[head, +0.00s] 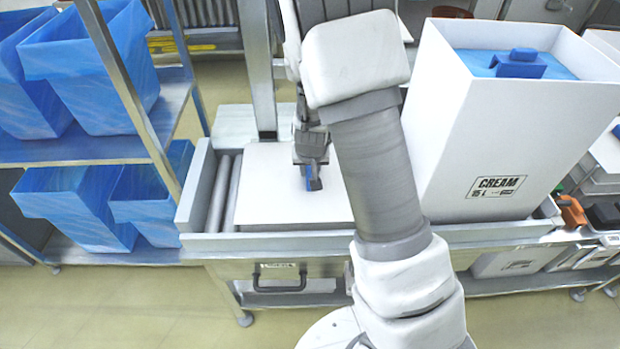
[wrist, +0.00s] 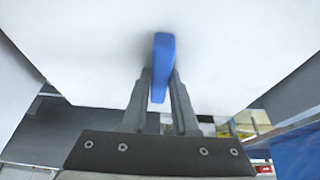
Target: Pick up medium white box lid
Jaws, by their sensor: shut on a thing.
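The white box lid (head: 265,192) is a flat white panel over the roller conveyor, left of my arm in the head view. My gripper (head: 312,182) is above it, shut on its blue handle (head: 315,184). In the wrist view, the fingers of my gripper (wrist: 161,80) press on both sides of the blue handle (wrist: 163,55). The white underside or face of the lid (wrist: 85,45) fills the upper part of that view. My arm hides the lid's right edge in the head view. I cannot tell whether the lid is raised off what lies under it.
A tall white box marked CREAM (head: 490,150) stands on the conveyor to the right, with a blue piece (head: 517,64) inside. A metal rack (head: 80,150) with blue-lined boxes (head: 95,65) stands at the left. Bare rollers (head: 225,190) show beside the lid.

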